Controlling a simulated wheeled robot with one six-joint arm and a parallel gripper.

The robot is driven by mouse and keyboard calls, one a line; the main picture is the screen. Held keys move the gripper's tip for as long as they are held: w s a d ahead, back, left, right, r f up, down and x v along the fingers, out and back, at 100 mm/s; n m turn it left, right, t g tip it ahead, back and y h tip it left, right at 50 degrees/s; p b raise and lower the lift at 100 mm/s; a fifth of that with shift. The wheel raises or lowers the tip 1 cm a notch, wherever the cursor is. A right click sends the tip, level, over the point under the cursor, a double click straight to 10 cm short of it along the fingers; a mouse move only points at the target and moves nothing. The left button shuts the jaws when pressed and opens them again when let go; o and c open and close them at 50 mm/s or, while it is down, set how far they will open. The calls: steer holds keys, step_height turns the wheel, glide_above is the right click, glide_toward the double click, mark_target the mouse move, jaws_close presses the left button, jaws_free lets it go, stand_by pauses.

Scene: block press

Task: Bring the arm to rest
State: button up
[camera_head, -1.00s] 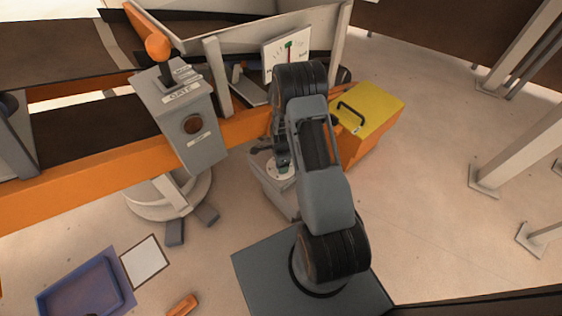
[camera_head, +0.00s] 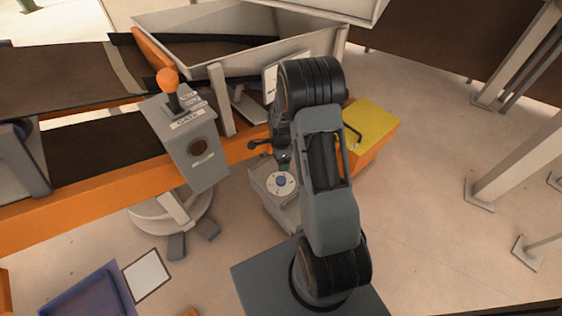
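My arm (camera_head: 328,190) rises from its dark base plate and folds over at a black upper joint. My gripper (camera_head: 281,156) hangs at the left of the arm, mostly hidden behind it and small in view. I cannot make out whether its fingers are open or shut. It is above a grey pedestal (camera_head: 282,207) with a round white top (camera_head: 274,185) that has a blue centre. The gripper appears apart from that top.
A grey control box (camera_head: 188,150) with an orange-knobbed lever (camera_head: 168,80) stands at left by the orange conveyor rail (camera_head: 75,188). A yellow-lidded box (camera_head: 373,122) is close behind the arm. A blue tray (camera_head: 92,295) lies at lower left. The right floor has open room between posts.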

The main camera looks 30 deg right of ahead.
stand_by(0.7)
steer(key=s+a+r+n+t+p, duration=0.1)
steer(key=s+a+r+n+p, duration=0.2)
steer(key=r, duration=1.3)
steer(key=s+a+r+n+t+p, duration=0.1)
steer(key=s+a+r+n+p, duration=0.2)
steer(key=s+r+n+p, duration=0.5)
steer(key=s+a+r+n+t+p, duration=0.1)
steer(key=s+a+r+n+p, duration=0.2)
steer(key=r, duration=2.3)
steer(key=s+n+p, duration=0.3)
steer(key=n+p, duration=0.3)
steer(key=p, duration=0.4)
steer(key=shift+a+t+p, duration=0.3)
steer(key=shift+a+p, duration=0.05)
steer(key=shift+p, duration=0.05)
